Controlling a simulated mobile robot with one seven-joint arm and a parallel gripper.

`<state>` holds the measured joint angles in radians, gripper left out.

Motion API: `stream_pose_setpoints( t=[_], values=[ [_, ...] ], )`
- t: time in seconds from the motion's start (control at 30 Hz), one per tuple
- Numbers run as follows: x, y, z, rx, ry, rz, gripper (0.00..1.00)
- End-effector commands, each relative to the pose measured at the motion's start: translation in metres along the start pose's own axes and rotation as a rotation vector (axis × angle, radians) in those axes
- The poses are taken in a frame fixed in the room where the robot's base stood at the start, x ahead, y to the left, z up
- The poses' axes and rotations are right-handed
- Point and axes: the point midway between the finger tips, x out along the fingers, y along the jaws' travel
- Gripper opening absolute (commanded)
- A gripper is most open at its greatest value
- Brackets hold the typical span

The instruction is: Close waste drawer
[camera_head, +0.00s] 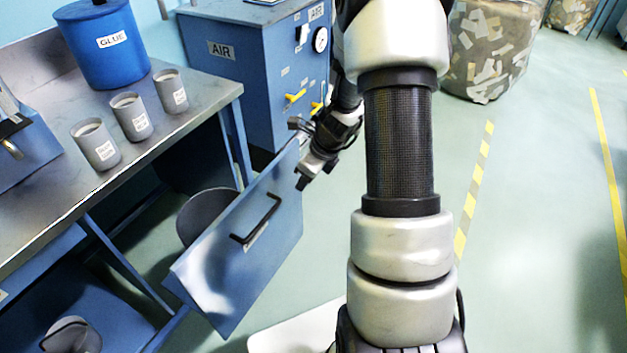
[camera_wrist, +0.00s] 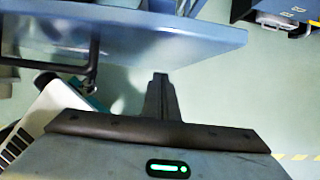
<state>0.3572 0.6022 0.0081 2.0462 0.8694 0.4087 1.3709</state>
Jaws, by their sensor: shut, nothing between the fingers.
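The waste drawer has a blue front panel (camera_head: 215,275) with a black bar handle (camera_head: 270,210). It stands pulled out from under the bench, and a grey round container (camera_head: 203,207) shows behind the panel. My gripper (camera_head: 301,184) is shut and empty by the panel's far right end, away from the handle. In the wrist view the shut fingers (camera_wrist: 160,80) point toward the panel (camera_wrist: 180,42), just below its edge in the picture; I cannot tell whether they touch it. The handle (camera_wrist: 94,65) is to their left.
The metal bench (camera_head: 60,215) carries a blue glue drum (camera_head: 98,55) and three grey cups (camera_head: 131,117). A blue air cabinet (camera_head: 245,75) with yellow levers stands behind my gripper. A clear bin of paper scraps (camera_head: 488,50) is at the back. The floor on the right is open.

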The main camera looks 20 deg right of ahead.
Motion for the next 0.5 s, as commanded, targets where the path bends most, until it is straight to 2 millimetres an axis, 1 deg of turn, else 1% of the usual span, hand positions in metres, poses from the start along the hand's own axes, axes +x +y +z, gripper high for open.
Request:
stream_pose_setpoints(
  t=[0.03,0.1,0.2,0.5],
  values=[
    [0.002,0.001,0.007,-0.003,0.000,0.001,0.00],
    [0.004,0.001,0.014,-0.004,0.000,0.001,0.00],
    [0.007,0.001,0.020,-0.003,0.000,0.002,0.00],
    [0.007,0.001,0.022,0.000,0.001,0.002,0.00]
  ],
)
